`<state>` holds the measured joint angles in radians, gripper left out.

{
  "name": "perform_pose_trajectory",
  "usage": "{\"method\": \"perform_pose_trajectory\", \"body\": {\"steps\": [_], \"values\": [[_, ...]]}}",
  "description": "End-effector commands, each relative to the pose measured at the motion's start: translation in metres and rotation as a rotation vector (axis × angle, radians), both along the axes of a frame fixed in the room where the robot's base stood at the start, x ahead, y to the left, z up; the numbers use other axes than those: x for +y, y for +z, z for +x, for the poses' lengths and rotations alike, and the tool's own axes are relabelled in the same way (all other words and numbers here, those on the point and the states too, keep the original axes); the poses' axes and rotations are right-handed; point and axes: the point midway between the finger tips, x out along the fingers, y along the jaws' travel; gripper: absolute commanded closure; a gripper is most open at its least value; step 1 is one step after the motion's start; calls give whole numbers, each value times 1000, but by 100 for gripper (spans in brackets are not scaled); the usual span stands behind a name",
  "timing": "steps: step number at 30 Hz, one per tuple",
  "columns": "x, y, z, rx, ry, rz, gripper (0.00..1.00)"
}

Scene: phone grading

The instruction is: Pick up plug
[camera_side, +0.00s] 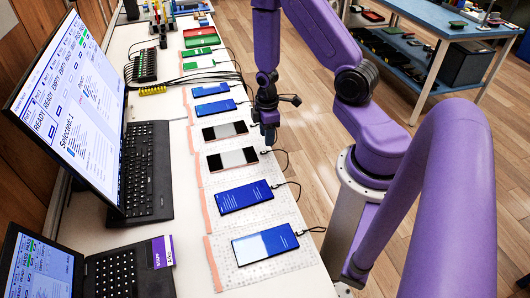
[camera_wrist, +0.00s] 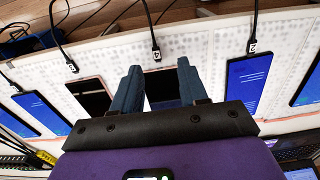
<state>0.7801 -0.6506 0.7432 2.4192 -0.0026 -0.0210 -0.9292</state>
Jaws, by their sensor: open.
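Several phones lie in a row on the bench, each with a black cable ending in a small plug with a white tag. In the wrist view, one plug (camera_wrist: 156,53) is at the top edge of a dark-screened phone (camera_wrist: 163,84), just beyond my fingertips and between their lines. Other plugs show to the right (camera_wrist: 252,46) and left (camera_wrist: 72,67). My gripper (camera_wrist: 159,72) is open, with one blue finger on each side of that phone and nothing between them. In the side view my gripper (camera_side: 270,138) hangs by the right edge of the dark-screened phones. Whether the plugs are seated is unclear.
A large monitor (camera_side: 65,100), a keyboard (camera_side: 146,172) and a laptop (camera_side: 45,265) stand left of the phones. A blue-screened phone (camera_side: 264,243) is nearest the side camera. Loose cables hang over the bench's right edge. A blue shelf table (camera_side: 440,20) stands at the back right.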

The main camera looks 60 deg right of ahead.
Motion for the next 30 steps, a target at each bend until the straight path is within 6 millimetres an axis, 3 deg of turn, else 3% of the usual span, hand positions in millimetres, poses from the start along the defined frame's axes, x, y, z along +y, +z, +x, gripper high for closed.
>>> {"method": "perform_pose_trajectory", "body": {"steps": [10,22,30], "values": [[0,-16,1,1,-1,0,57],[-1,-56,8,2,-1,1,57],[-1,-62,8,0,-1,0,57]]}}
